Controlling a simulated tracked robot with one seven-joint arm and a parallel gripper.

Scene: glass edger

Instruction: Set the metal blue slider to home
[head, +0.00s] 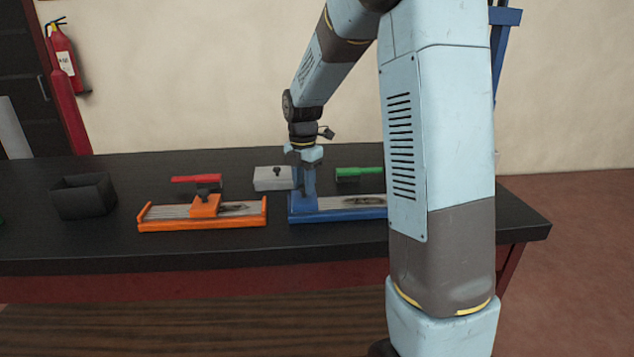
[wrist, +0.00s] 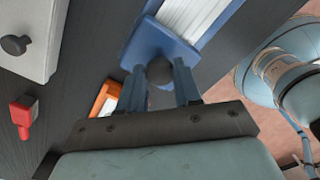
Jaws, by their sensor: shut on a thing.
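The blue slider (head: 301,205) sits at the left end of its blue-framed base (head: 345,215), which has a pale metal track. My arm hides the right end of the base in the head view. My gripper (head: 308,190) points down over the slider. In the wrist view, the blue slider plate (wrist: 160,42) carries a dark round knob (wrist: 160,71). My gripper (wrist: 159,80) has its two fingers on either side of this knob, shut on it.
An orange slider unit (head: 204,210) stands to the left. Behind are a red-handled object (head: 196,179), a grey box with a knob (head: 272,179) and a green-handled object (head: 358,174). A black bin (head: 82,197) stands at far left. The black table's (head: 285,243) front strip is clear.

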